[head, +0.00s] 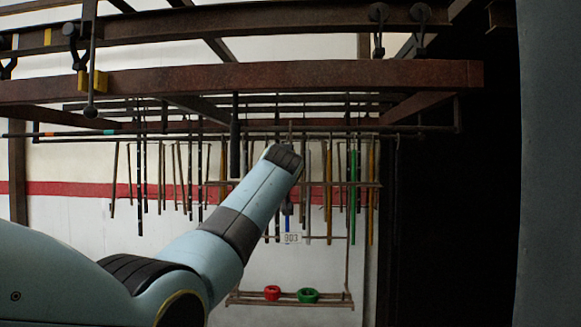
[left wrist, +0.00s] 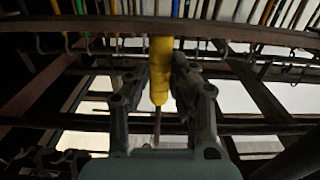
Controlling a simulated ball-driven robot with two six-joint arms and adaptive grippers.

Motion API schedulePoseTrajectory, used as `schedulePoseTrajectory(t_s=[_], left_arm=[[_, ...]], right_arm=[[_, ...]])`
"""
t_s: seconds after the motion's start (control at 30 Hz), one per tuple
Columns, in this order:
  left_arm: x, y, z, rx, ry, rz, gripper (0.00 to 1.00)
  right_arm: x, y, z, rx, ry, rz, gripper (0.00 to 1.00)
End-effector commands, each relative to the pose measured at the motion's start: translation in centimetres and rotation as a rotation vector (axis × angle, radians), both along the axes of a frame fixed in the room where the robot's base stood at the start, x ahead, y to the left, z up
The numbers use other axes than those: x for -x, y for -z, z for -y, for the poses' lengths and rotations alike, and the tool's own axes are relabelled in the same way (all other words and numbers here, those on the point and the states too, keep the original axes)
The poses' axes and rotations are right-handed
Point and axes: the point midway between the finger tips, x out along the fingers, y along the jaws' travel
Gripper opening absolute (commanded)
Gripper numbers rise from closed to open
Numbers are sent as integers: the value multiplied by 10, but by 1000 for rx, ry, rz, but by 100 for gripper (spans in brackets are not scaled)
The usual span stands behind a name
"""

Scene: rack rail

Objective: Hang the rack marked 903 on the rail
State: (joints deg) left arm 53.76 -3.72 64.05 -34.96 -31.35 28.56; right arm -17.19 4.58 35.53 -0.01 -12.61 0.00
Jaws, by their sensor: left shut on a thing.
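The rack with the white 903 tag (head: 291,238) is a thin rusty metal frame with cross bars in the head view. A red ring (head: 272,293) and a green ring (head: 308,296) sit on its bottom bar (head: 245,299). A thin dark rail (head: 420,129) runs across above it. My left arm covers part of the rack and hides the gripper in the head view. In the left wrist view my left gripper (left wrist: 160,92) is shut on an upright yellow grip (left wrist: 160,68). I cannot tell whether the rack's hook touches the rail.
Heavy rusty beams (head: 300,76) cross above, with black hooks (head: 378,28) and a yellow-marked clamp (head: 90,80). Several thin rods, some coloured, hang behind, including a green one (head: 353,180). A dark opening lies at right.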

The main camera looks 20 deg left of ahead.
Motion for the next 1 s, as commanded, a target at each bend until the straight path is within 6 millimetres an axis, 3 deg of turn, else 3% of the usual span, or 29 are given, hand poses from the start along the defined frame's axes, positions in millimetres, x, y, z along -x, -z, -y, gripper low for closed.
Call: schedulePoseTrajectory(t_s=[0.6,0.63,0.8,1.0], left_arm=[[0,4,0,0,0,5,0],[0,4,0,0,0,5,23],[0,4,0,-1,0,3,46],[0,5,0,0,0,1,48]], right_arm=[[1,6,0,0,0,-1,40],[1,5,0,0,0,-1,40],[1,5,0,0,0,-1,40],[1,5,0,0,0,-1,40]])
